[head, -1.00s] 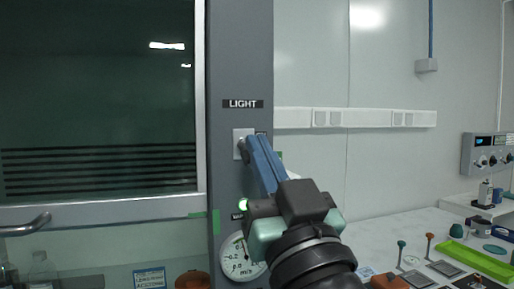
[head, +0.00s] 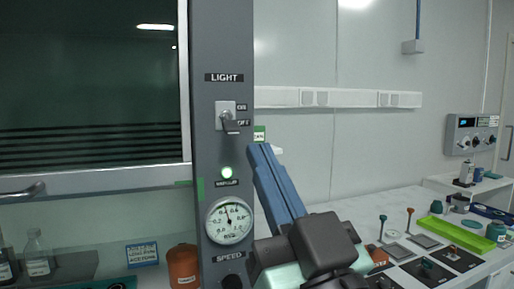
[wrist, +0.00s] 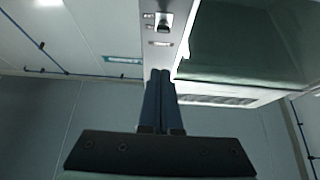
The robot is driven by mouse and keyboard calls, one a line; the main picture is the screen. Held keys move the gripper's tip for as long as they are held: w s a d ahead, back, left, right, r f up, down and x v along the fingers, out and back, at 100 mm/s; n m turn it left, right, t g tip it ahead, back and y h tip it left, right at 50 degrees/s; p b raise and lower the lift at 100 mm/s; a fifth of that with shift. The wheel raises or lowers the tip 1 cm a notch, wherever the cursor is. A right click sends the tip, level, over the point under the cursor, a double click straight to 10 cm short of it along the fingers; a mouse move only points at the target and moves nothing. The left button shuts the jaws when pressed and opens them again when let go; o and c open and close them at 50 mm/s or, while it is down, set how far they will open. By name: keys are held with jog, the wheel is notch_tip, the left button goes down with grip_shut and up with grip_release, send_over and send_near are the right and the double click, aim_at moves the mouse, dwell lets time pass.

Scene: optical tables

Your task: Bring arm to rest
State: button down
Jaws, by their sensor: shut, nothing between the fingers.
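My gripper (head: 262,150) is in the lower middle of the head view, its blue fingers together and empty, pointing up and slightly left. It stands in front of the wall, just right of the grey column (head: 222,50). The LIGHT switch (head: 229,117) on the column is up and left of the fingertips, apart from them. In the wrist view, my shut blue fingers (wrist: 161,73) point toward the column, and the switch (wrist: 162,22) shows beyond the tips.
A fume hood sash (head: 90,180) with a handle is on the left. A round gauge (head: 229,221) and a lit green lamp (head: 227,173) are on the column. At right, a bench holds a green tray (head: 456,234), small tools and dark plates. A control box (head: 472,134) hangs on the wall.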

jog(key=shift+f, duration=0.15)
jog(key=s+r+m+t+h+p, duration=0.1)
jog(key=s+r+h+p, duration=0.1)
jog(key=r, duration=0.4)
jog(key=s+a+r+m+t+h+p, duration=0.1)
jog(key=s+r+h+p, duration=0.1)
jog(key=r+p, duration=0.3)
jog(key=s+a+r+m+t+h+p, duration=0.1)
jog(key=s+r+t+h+p, duration=0.1)
jog(key=r, duration=0.6)
jog(key=shift+a+h+p, duration=0.15)
jog(key=shift+h+p, duration=0.65)
jog(key=shift+p, duration=0.4)
